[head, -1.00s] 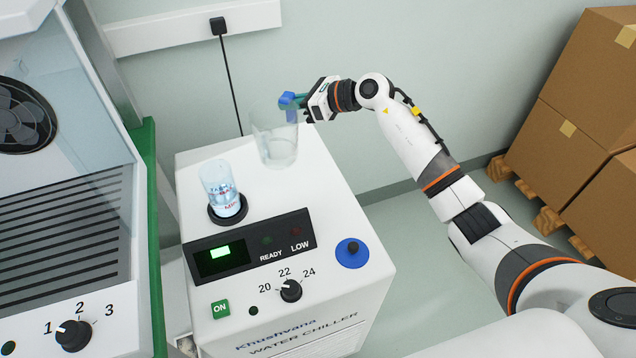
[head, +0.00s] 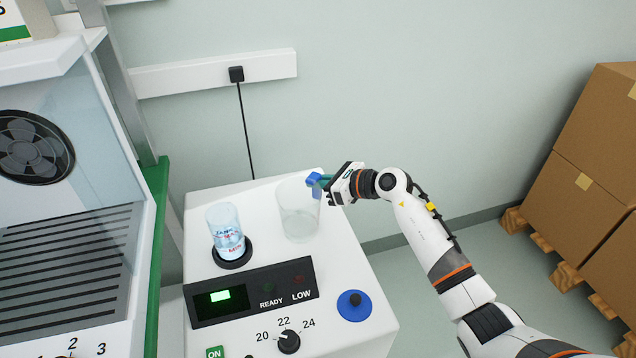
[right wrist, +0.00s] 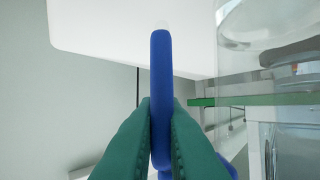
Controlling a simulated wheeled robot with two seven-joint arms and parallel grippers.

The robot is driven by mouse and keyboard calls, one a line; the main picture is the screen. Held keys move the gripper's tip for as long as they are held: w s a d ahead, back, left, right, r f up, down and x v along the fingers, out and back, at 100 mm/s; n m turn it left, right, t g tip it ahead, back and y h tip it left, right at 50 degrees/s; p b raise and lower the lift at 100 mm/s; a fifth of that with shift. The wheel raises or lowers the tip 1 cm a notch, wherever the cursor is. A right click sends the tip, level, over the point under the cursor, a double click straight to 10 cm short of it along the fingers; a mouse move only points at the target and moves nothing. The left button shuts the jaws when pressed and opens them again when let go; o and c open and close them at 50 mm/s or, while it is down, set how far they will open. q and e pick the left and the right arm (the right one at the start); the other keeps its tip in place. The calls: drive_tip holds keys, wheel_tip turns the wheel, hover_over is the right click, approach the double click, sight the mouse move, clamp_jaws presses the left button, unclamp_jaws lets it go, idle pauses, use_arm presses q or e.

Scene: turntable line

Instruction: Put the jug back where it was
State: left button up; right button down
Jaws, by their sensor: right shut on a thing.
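The jug (head: 298,212) is clear with a blue handle and looks empty. It is upright at the back right of the white chiller's top; I cannot tell whether its base touches the surface. My right gripper (head: 325,184) is shut on the blue handle from the right. In the right wrist view the green fingertips (right wrist: 160,135) close on both sides of the blue handle (right wrist: 161,80), and the clear jug wall shows at the right. My left gripper is not in view.
A clear printed container (head: 226,228) with liquid stands on a dark round pad (head: 232,258) left of the jug. The chiller's top (head: 270,250) has a blue knob (head: 353,305) and a display panel (head: 250,293). A glass-fronted machine stands left; cardboard boxes (head: 585,185) stand right.

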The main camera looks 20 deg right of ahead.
drive_tip(key=shift+f, duration=0.1)
drive_tip(key=shift+f, duration=0.15)
drive_tip(key=c, duration=1.5)
unclamp_jaws()
drive_tip(key=shift+r, duration=0.35)
drive_tip(key=shift+v, duration=5.95)
drive_tip(key=shift+s+f, duration=0.1)
